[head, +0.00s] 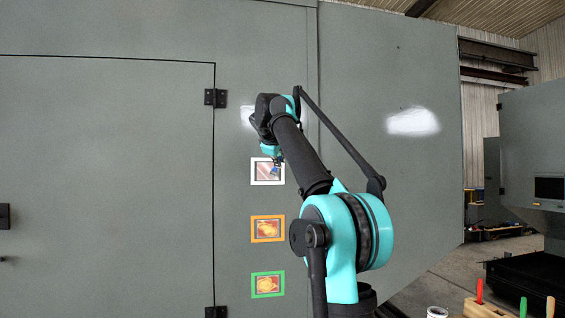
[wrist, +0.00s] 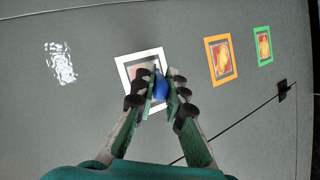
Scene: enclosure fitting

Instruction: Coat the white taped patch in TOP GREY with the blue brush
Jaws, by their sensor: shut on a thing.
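The white taped patch (head: 254,172) is on the grey enclosure wall, topmost of a column of three taped squares. Its inside looks pale reddish and greyish; the brush covers part of it. In the wrist view the white tape frame (wrist: 126,72) is just beyond my fingers. My gripper (head: 271,154) is shut on the blue brush (head: 275,170), which is in front of the patch. In the wrist view the blue brush (wrist: 160,88) sits between the fingertips of my gripper (wrist: 154,96). Whether the bristles touch the wall I cannot tell.
The orange taped patch (head: 253,229) and green taped patch (head: 253,285) below show yellow and red. Black hinges (head: 215,97) edge a door at left. A wooden holder (head: 480,309) with coloured handles and a white pot (head: 437,312) are at lower right.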

